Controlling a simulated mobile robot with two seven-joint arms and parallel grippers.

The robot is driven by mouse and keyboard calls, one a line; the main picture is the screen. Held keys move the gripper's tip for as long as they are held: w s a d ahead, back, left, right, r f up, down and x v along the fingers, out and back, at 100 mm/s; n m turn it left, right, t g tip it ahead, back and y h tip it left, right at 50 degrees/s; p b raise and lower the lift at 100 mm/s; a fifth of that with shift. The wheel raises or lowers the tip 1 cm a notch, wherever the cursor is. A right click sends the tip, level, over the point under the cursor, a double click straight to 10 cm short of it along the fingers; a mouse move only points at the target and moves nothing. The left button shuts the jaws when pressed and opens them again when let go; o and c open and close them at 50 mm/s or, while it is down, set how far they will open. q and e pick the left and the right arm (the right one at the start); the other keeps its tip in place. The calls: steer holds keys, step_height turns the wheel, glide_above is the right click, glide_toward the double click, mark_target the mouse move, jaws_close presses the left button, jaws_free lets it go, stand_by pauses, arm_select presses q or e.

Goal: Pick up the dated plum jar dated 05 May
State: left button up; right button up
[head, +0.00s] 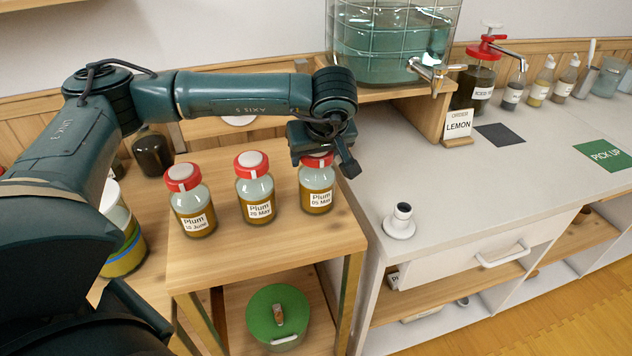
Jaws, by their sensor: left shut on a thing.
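Three jars with red-rimmed lids and plum labels stand in a row on the wooden stand. The right one, the plum jar labelled 05 May (316,200), is under my left gripper (321,160). That gripper is shut on the jar at its red lid, from above, and hides most of the lid. The jar is upright and appears to be at stand level; I cannot tell whether it is lifted. The middle plum jar, labelled 20 May (257,199), and the left plum jar, labelled 10 June (192,208), are apart from the gripper. My right gripper is not in view.
The wooden stand (235,262) has a green-lidded pot (278,318) below. A glass dispenser (385,40) with a tap stands behind on a wooden riser. The white counter at right holds a lemon order card (458,124), a small white fitting (400,222) and a green pick-up mat (604,155).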

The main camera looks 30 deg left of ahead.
arm_select(q)
steer(key=shift+s+f, duration=0.1)
steer(key=shift+f, duration=0.1)
jaws_close()
